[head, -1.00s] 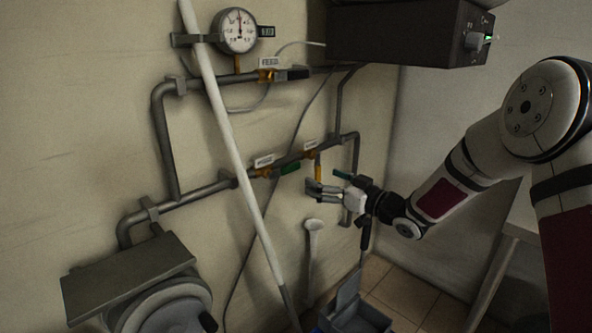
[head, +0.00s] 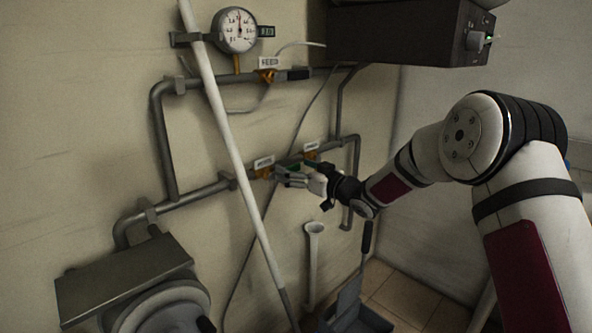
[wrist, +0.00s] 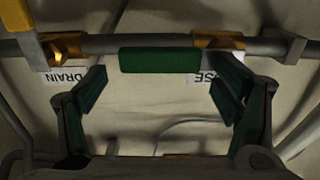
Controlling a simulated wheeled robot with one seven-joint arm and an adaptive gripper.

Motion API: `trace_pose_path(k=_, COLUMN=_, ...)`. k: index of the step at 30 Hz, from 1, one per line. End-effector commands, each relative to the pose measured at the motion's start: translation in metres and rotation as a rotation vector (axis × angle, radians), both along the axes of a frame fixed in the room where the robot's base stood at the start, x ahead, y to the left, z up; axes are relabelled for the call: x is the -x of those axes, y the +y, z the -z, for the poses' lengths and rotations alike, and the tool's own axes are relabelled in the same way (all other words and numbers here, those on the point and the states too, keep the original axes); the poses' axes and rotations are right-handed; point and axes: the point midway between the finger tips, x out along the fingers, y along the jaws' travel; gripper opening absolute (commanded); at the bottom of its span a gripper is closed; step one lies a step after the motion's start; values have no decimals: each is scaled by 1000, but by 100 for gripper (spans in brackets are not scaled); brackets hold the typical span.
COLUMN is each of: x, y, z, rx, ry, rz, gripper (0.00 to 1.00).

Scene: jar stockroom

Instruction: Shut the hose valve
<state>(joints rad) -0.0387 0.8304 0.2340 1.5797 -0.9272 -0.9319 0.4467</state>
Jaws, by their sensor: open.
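The hose valve (wrist: 218,41) is a brass body on the lower pipe, with part of its label, "SE", showing in the wrist view. Its green lever (wrist: 160,60) lies along the pipe. In the head view the hose valve body (head: 264,172) is left of my gripper (head: 284,177), which partly covers the lever. My gripper is open and empty. In the wrist view its two fingers (wrist: 160,92) stand apart on either side of the lever's length, with the lever just beyond the tips. I see no clear contact.
The drain valve (wrist: 64,48) sits beside it on the same pipe, with a yellow lever (wrist: 20,18) across the pipe. A white pole (head: 235,150) leans across the pipes to the left. A gauge (head: 235,31) and a dark box (head: 400,35) are above.

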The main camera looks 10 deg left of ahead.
Motion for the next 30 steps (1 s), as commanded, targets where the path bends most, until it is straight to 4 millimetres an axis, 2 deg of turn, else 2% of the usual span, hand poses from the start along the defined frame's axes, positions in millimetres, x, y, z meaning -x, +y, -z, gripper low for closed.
trace_pose_path(k=1, x=0, y=0, z=0, rx=0, ry=0, rz=0, gripper=80)
trace_pose_path(k=2, x=0, y=0, z=0, rx=0, ry=0, rz=0, gripper=73)
trace_pose_path(k=10, x=0, y=0, z=0, rx=-1, ry=-1, rz=1, gripper=12)
trace_pose_path(k=20, x=-1, y=0, z=1, rx=-20, ry=21, rz=2, gripper=12)
trace_pose_path(k=30, x=-2, y=0, z=14, rx=-150, ry=185, rz=1, gripper=12)
